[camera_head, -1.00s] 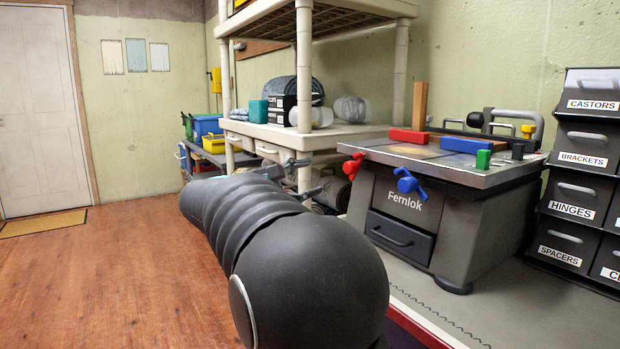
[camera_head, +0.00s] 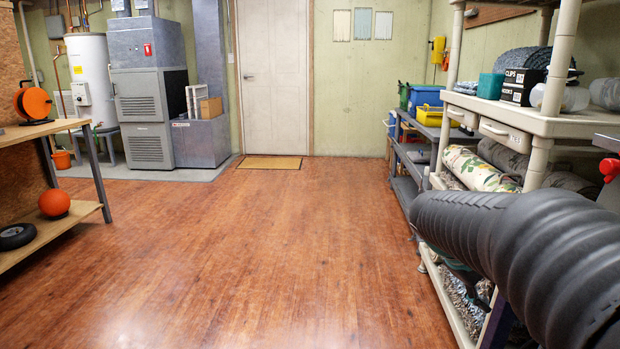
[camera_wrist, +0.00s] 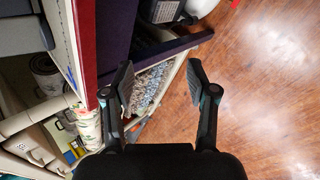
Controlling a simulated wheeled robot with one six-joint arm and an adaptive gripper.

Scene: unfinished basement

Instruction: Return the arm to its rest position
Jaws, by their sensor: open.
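My gripper (camera_wrist: 156,88) shows in the wrist view with its two dark fingers spread apart and nothing between them. Behind the fingers are the wooden floor, a grey speckled roll and the edge of the low shelf. In the head view my dark, ribbed arm reaches in from the lower right, in front of the shelving unit.
The cream shelving unit (camera_head: 588,126) with boxes and rolls stands at the right. A grey bench (camera_head: 424,130) with a blue bin (camera_head: 428,96) is beyond it. A wooden shelf (camera_head: 45,128) with an orange ball (camera_head: 54,202) is at left. The middle floor (camera_head: 270,250) is clear.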

